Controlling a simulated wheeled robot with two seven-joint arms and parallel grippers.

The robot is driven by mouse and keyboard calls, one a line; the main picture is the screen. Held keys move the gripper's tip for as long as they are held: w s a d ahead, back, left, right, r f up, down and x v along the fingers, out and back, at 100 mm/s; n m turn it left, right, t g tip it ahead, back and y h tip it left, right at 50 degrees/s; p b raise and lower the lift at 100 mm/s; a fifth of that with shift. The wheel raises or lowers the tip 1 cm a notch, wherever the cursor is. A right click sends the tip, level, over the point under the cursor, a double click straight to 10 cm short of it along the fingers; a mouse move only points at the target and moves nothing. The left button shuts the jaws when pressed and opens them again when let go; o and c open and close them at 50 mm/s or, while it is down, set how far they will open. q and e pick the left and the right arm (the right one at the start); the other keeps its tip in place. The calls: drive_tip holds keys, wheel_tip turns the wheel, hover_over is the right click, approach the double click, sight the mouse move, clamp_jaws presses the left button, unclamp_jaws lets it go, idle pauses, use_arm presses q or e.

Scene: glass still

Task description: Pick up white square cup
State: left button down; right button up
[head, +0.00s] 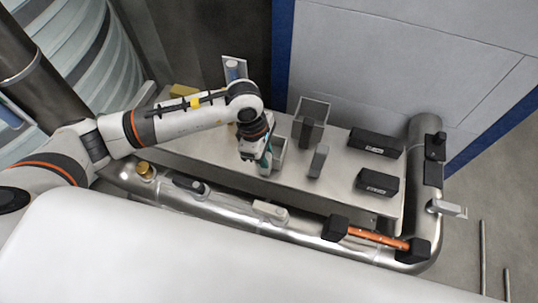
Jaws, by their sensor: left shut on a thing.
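My left gripper (264,165) reaches down from above and is shut on the cup's left side. The arm and gripper hide part of the cup. I cannot tell whether the cup's base touches the shelf. My right gripper is not in view.
Two black boxes (375,142) (377,183) lie further right. A metal pipe (225,203) with fittings and an orange bar (375,238) runs along the shelf's front.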

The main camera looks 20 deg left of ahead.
use_arm(q)
drive_tip(key=shift+d+p+v, duration=0.2)
drive_tip(key=shift+p+v, duration=0.2)
drive_tip(key=shift+v, duration=0.5)
drive_tip(key=shift+d+p+v, duration=0.2)
drive_tip(key=shift+p+v, duration=0.15)
drive_tip(key=shift+v, duration=0.55)
drive_tip(key=c, duration=1.6)
unclamp_jaws()
drive_tip(key=shift+c, duration=0.2)
clamp_jaws()
